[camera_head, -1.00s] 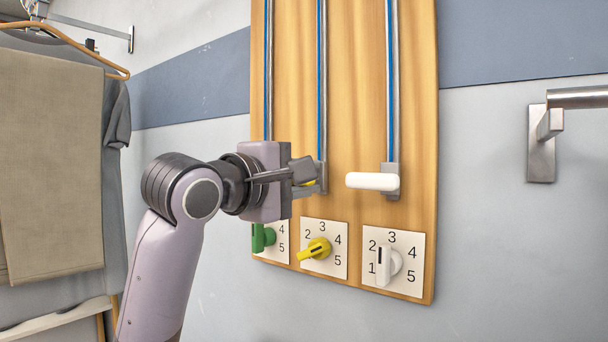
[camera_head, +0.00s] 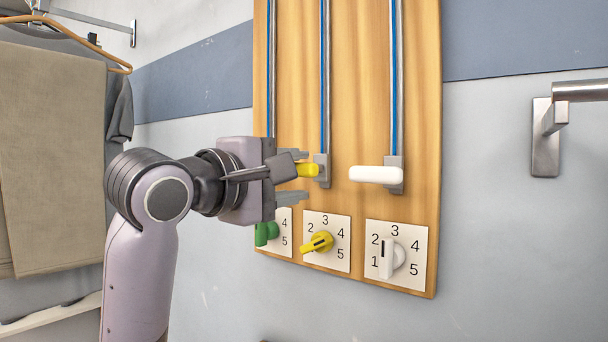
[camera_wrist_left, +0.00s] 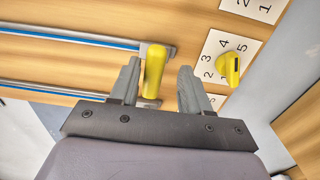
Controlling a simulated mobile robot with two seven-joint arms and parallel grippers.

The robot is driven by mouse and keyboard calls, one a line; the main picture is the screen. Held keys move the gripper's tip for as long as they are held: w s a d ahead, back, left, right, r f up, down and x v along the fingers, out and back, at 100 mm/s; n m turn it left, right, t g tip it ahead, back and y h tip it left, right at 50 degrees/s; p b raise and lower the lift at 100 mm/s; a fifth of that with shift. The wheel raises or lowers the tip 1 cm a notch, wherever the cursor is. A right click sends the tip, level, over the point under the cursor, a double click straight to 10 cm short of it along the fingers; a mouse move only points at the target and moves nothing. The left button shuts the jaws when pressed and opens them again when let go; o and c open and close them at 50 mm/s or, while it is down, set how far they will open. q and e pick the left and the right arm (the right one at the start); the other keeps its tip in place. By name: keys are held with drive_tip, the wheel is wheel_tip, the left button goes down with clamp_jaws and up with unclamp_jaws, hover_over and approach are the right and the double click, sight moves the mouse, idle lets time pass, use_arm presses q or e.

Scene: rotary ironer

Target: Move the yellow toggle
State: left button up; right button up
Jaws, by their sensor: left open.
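The yellow toggle handle (camera_head: 308,170) sits on a grey slider at the lower end of the middle blue-lined rail. My left gripper (camera_head: 290,180) is open around it, with the handle's near part hidden in the head view. In the left wrist view the yellow handle (camera_wrist_left: 154,72) lies between the two open fingers (camera_wrist_left: 158,66), closer to the left finger. A yellow dial (camera_head: 317,243) on a numbered plate is below the handle; it also shows in the left wrist view (camera_wrist_left: 229,69), outside the right finger. My right gripper is not in view.
A white slider handle (camera_head: 376,174) is on the right rail, above a white dial (camera_head: 391,258). A green dial (camera_head: 265,233) is partly hidden by my gripper. A metal bracket (camera_head: 546,137) is on the right wall. Clothes (camera_head: 52,155) hang at left.

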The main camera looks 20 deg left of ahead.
use_arm(q)
drive_tip(key=v, duration=0.3)
drive_tip(key=shift+s+a+f, duration=0.1)
drive_tip(key=shift+s, duration=0.15)
idle(0.4)
